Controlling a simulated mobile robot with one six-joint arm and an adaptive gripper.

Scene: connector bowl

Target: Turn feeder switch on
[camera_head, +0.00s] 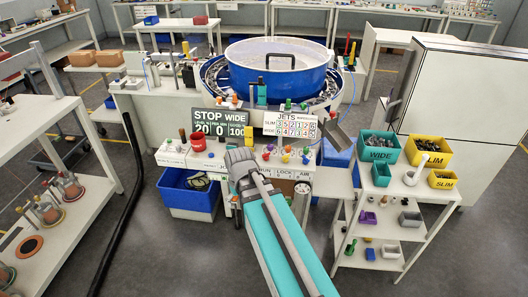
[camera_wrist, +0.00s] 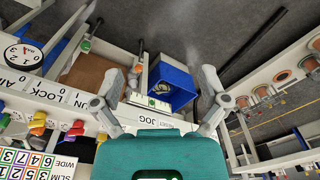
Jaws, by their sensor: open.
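The feeder machine's control panel (camera_head: 285,157) carries a row of coloured knobs, with labels including RUN, LOCK and AIR below. I cannot tell which control is the feeder switch. In the wrist view, the panel's label strip (camera_wrist: 38,88) is at the left, beside coloured knobs (camera_wrist: 45,125). A small white and green part (camera_wrist: 152,102) sits by a JOG label, between my fingers in the picture. My gripper (camera_wrist: 161,82) is open and empty, its fingers spread wide. In the head view my arm covers part of the panel front.
A blue bin (camera_head: 188,196) is below, left of my arm. A cart (camera_head: 400,190) with parts bins stands right, and a shelf (camera_head: 58,210) left.

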